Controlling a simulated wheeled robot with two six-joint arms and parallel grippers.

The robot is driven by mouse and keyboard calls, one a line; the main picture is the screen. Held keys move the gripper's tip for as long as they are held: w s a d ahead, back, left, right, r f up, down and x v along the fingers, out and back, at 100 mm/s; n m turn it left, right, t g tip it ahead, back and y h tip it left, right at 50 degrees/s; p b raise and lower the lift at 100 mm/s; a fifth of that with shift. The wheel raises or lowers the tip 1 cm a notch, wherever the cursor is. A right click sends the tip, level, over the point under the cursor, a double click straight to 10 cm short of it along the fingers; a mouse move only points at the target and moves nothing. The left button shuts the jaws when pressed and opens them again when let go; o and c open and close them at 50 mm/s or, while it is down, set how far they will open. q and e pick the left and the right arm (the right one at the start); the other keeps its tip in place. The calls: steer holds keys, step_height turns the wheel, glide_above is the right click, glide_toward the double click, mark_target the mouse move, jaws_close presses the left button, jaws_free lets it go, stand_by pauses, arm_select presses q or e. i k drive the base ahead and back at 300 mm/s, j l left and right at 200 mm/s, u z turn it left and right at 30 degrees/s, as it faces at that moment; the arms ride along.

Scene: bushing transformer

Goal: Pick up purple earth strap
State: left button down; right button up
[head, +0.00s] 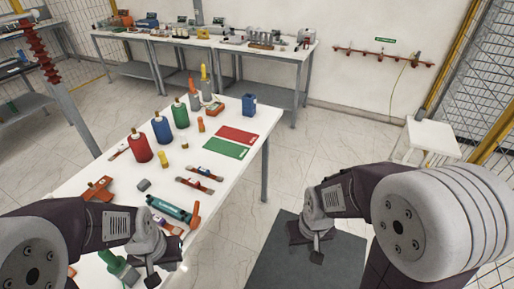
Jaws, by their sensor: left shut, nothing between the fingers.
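I cannot make out a clearly purple earth strap. Two small strap-like pieces with red ends lie on the white table: one with a dark bluish middle (206,173) and one with a darker middle (195,185) just in front of it. My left gripper (152,281) is shut and empty at the table's near edge, well short of both pieces. My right gripper (317,257) hangs over the dark floor mat, right of the table, touching none of the table's objects; whether it is open is too small to tell.
Red, blue and green cylinders (163,130) stand along the left of the white table (212,125). A teal cylinder (168,207) and an orange tool (195,215) lie near my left gripper. Red and green mats (226,149) lie at the right. A wall rail (383,54) holds a hanging green cable.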

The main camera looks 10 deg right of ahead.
mark_target(162, 222)
steer(key=u, duration=0.95)
steer(key=i+l+u, duration=0.4)
steer(key=l, duration=0.2)
steer(key=i+l+u, duration=0.2)
steer(key=l, duration=0.15)
steer(key=l+u, duration=0.2)
steer(key=l, duration=0.15)
steer(key=i+l+u, duration=0.2)
steer(key=l, duration=0.2)
steer(key=k, duration=0.1)
